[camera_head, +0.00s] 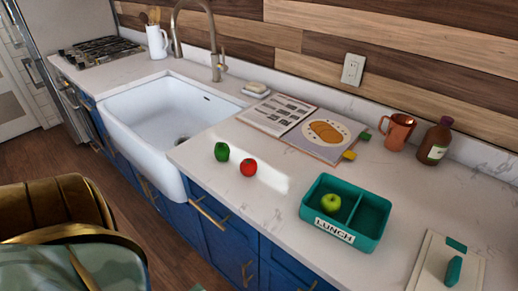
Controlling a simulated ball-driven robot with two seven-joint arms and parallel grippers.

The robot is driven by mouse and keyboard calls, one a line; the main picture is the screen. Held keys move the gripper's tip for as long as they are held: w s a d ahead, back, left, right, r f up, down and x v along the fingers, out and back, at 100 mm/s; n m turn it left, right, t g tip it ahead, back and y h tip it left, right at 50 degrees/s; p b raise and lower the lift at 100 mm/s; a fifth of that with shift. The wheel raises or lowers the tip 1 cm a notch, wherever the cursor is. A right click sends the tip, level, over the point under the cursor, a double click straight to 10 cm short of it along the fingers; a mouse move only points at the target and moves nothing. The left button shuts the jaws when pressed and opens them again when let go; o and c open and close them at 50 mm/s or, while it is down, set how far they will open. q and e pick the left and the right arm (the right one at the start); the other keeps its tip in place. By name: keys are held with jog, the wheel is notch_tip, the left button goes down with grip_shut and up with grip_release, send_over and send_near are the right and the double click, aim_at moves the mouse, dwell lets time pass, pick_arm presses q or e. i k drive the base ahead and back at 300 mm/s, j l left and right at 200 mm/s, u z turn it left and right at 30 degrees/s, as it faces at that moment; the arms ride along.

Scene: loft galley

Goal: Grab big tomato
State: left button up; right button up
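A red tomato (248,168) rests on the white marble counter (285,215), to the right of the sink and near the counter's front edge. It looks round, with a small dark spot on top. A dark green rounded item (222,152) lies just to its left, apart from it. No other red tomato shows, so I cannot compare sizes. Neither of my grippers is in view.
A teal lunch box (371,243) with a green apple (331,203) stands to the right. An open book (318,134), copper mug (398,131) and brown bottle (435,144) are behind. The white sink (140,126) is left. A brown chair (45,208) stands lower left.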

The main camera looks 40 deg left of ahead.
aim_at(248, 167)
jog(key=u, duration=0.4)
jog(key=i+u, duration=0.1)
jog(key=u, duration=0.7)
jog(key=i+l+u, duration=0.1)
jog(key=u, duration=0.3)
